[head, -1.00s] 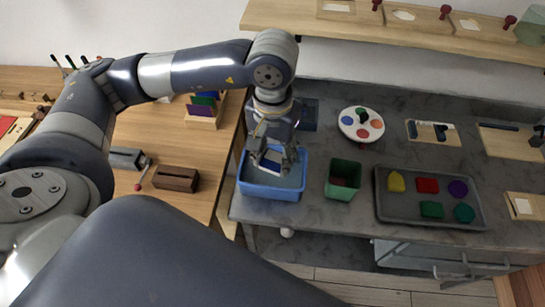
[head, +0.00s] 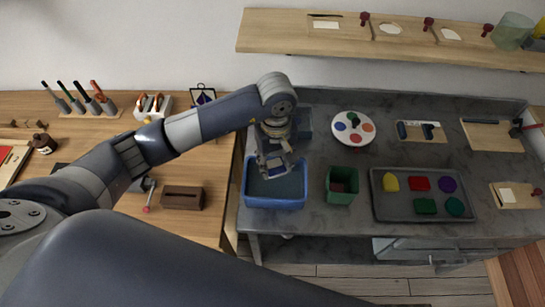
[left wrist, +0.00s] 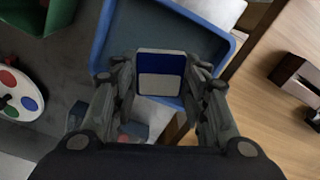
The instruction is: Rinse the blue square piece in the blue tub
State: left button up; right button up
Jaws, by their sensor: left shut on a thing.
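The blue square piece (left wrist: 161,66) is between the fingers of my left gripper in the left wrist view; its upper part is deep blue and its lower part pale grey. My left gripper (head: 276,170) is shut on it, pointing down over the blue tub (head: 275,204). The tub's rim also shows behind the piece in the left wrist view (left wrist: 101,42). The tub's inside looks dark grey-blue. In the head view the piece is mostly hidden by the fingers. I cannot tell whether it touches anything in the tub. My right gripper is out of view.
A green bin (head: 341,197) stands just right of the tub. Further right is a grey tray (head: 400,211) with several coloured pieces. A round palette (head: 354,128) lies behind the bin. A wooden table with a dark slotted block (head: 183,198) is at left.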

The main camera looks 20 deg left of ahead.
aim_at(275, 188)
pick_arm(q)
jog(key=shift+f+b, duration=2.8)
jog(key=shift+f, duration=2.55)
jog(key=shift+w+d, duration=0.1)
jog(key=shift+d, duration=0.25)
jog(key=shift+d+b, duration=0.3)
jog(key=shift+b, duration=0.1)
jog(key=shift+a, duration=0.25)
jog(key=shift+a, duration=0.35)
